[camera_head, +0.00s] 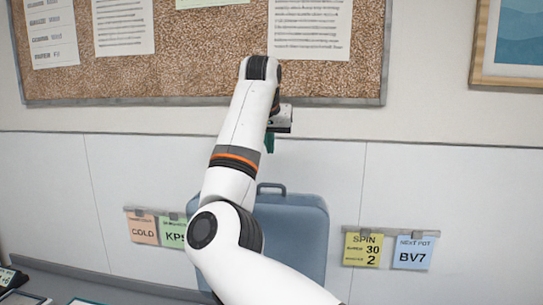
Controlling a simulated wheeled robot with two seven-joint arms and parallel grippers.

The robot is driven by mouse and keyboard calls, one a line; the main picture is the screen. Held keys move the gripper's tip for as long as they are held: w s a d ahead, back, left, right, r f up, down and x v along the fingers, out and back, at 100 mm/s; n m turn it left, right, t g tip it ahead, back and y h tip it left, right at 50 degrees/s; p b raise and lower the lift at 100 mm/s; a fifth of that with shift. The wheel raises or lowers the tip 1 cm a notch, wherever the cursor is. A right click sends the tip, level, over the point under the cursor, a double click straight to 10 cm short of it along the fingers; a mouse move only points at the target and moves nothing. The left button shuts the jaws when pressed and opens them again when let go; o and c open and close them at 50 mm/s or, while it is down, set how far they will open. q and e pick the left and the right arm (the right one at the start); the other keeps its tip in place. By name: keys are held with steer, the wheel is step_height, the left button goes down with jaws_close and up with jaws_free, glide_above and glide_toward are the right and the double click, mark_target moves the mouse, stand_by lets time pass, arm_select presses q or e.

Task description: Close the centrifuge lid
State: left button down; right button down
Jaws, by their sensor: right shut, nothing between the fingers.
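A blue-grey panel with rounded corners and a small handle on its top edge, which looks like the raised centrifuge lid (300,235), stands upright against the wall at the centre. My right arm covers much of its left and lower part, and the centrifuge body is not visible. My right gripper (270,143) is shut and empty, above the lid's handle in the picture and partly hidden behind my wrist. I cannot tell how far it is from the lid in depth. My left gripper is not in view.
A cork board (200,60) with papers hangs on the wall above. Note cards (362,250) flank the lid on both sides. A bench edge with a dark device (12,279) and a tablet-like item shows at lower left. A framed picture (514,45) hangs upper right.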

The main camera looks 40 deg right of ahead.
steer(key=p, duration=0.4)
glide_above(271, 194)
steer(key=w+d, duration=0.2)
steer(key=d, duration=0.1)
step_height(271, 194, down, 7)
steer(key=a, duration=0.1)
steer(key=s+a, duration=0.1)
steer(key=a+f+p, duration=0.1)
steer(key=shift+s, duration=0.35)
steer(key=shift+s+a, duration=0.25)
steer(key=shift+a, duration=0.1)
steer(key=shift+w+d+f, duration=0.1)
steer(key=shift+d+f, duration=0.1)
steer(key=shift+d, duration=0.1)
